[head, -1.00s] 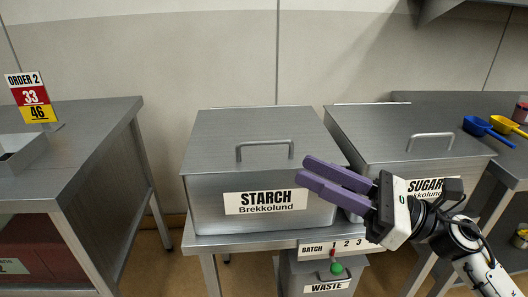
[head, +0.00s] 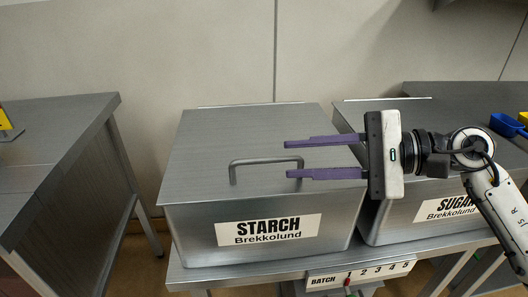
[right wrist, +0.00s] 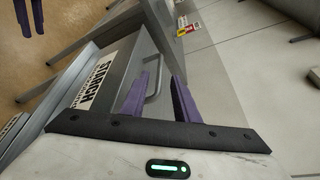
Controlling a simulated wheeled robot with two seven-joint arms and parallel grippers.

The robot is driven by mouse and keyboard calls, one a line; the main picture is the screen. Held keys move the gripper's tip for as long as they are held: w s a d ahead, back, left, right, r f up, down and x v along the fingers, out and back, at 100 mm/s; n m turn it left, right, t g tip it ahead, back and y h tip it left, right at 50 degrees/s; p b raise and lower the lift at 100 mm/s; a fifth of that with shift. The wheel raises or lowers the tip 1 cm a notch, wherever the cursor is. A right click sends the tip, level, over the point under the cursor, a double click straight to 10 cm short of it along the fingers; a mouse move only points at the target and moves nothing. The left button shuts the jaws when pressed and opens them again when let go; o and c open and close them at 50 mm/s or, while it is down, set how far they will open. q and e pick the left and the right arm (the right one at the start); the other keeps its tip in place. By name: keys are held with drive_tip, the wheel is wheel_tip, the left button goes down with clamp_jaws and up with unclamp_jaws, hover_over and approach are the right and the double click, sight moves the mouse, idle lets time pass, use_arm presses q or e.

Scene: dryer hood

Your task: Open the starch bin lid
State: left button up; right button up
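The starch bin (head: 200,235) stands on a metal table with its flat lid (head: 240,125) shut. A bar handle (head: 262,161) stands up near the lid's front edge; it also shows in the right wrist view (right wrist: 156,85). My right gripper (head: 287,159) is open and empty, its purple fingers pointing left. Its fingertips are at the handle's right end, one on each side of the bar in the picture; I cannot tell their height over it. My left gripper (right wrist: 29,30) shows only in the right wrist view, over the floor, its two fingers apart.
The sugar bin (head: 405,228) stands close on the right, under my right arm. A waste bin is partly seen below the batch strip (head: 362,273). A metal table (head: 60,140) stands at the left, with a gap between. A wall is behind.

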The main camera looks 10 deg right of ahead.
sight(275, 160)
drive_tip(key=p+x, duration=0.1)
drive_tip(key=x, duration=0.6)
drive_tip(key=shift+f, duration=0.1)
drive_tip(key=shift+d, duration=0.1)
clamp_jaws()
